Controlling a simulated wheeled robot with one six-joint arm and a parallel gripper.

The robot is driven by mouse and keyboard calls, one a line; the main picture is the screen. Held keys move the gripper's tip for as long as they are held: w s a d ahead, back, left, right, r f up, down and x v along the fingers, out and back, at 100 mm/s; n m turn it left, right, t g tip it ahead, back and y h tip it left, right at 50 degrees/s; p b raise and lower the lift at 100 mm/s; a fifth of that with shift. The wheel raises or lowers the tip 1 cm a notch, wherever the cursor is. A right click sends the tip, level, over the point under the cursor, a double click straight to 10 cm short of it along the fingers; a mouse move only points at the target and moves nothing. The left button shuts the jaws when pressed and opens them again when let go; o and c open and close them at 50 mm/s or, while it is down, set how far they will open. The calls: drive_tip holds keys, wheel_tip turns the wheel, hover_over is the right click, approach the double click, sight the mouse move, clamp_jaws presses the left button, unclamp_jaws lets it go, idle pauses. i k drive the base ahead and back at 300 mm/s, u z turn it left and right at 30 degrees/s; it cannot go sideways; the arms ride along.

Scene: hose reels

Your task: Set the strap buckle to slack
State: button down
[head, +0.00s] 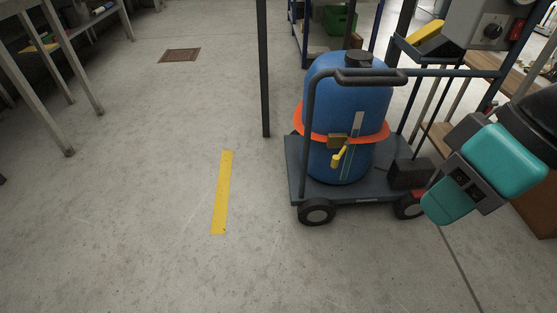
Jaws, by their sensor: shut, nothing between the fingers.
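A blue barrel (314,95) with a dark cap stands upright on a flat grey cart (294,170). An orange strap (376,137) runs around its middle. The brass-coloured strap buckle (336,141) sits on the front of the strap. Its small yellow lever (339,157) hangs below it, slanting down and to the left. A pale vertical strip with marks runs beside the buckle. Part of my teal and grey arm shows at the right edge, apart from the buckle. I see no gripper fingers.
The cart's dark push handle (372,76) rises in front of the barrel's top. A dark box (408,174) is at the cart's right. A control box (487,28) with a knob is at upper right. A dark post (264,75) stands left. The floor with the yellow stripe (222,192) is clear.

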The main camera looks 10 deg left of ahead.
sight(335, 159)
drive_tip(key=u, duration=0.35)
drive_tip(key=i, duration=0.45)
drive_tip(key=u, duration=0.5)
